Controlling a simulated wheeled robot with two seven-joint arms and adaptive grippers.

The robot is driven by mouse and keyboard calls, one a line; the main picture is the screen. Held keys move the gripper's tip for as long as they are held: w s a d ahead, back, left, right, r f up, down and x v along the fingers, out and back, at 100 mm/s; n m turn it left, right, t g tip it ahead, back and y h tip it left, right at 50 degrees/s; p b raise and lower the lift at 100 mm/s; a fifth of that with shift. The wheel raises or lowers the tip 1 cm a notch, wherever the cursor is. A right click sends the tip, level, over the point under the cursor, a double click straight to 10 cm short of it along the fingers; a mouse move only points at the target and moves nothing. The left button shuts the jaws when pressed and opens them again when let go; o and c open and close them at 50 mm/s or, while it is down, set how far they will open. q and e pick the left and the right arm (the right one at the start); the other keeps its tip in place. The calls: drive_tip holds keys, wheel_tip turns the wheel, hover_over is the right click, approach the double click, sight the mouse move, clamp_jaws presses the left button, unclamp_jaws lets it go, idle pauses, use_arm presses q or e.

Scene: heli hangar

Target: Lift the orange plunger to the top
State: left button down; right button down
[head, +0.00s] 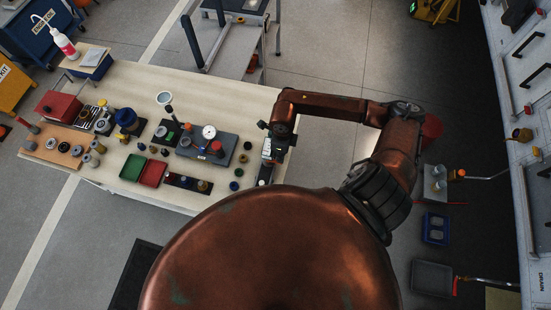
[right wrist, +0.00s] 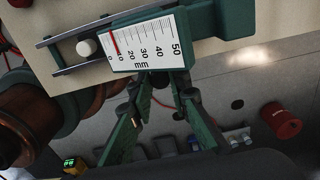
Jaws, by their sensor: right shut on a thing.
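My right gripper (head: 275,145) is at the right end of the workbench in the head view, beside a dark narrow fixture (head: 264,176). In the right wrist view the gripper's two green fingers (right wrist: 160,122) show just below a white scale (right wrist: 146,47) marked 0 to 50 mm. A red line on the scale stands between 0 and 10. A white round knob (right wrist: 87,47) sits between two dark rails left of the scale. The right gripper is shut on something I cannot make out. I cannot pick out the orange plunger. My left gripper is not in view.
The workbench (head: 235,90) carries a grey plate with a gauge (head: 209,132), green (head: 133,167) and red (head: 152,173) trays, and a red box (head: 58,105). A red can (right wrist: 282,121) shows beyond the bench in the right wrist view. The bench's far right top is bare.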

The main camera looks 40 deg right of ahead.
drive_tip(key=shift+r+p, duration=1)
drive_tip(key=shift+r, duration=0.85)
drive_tip(key=c, duration=2)
unclamp_jaws()
drive_tip(key=shift+r+p, duration=1.3)
drive_tip(key=shift+r, duration=1.2)
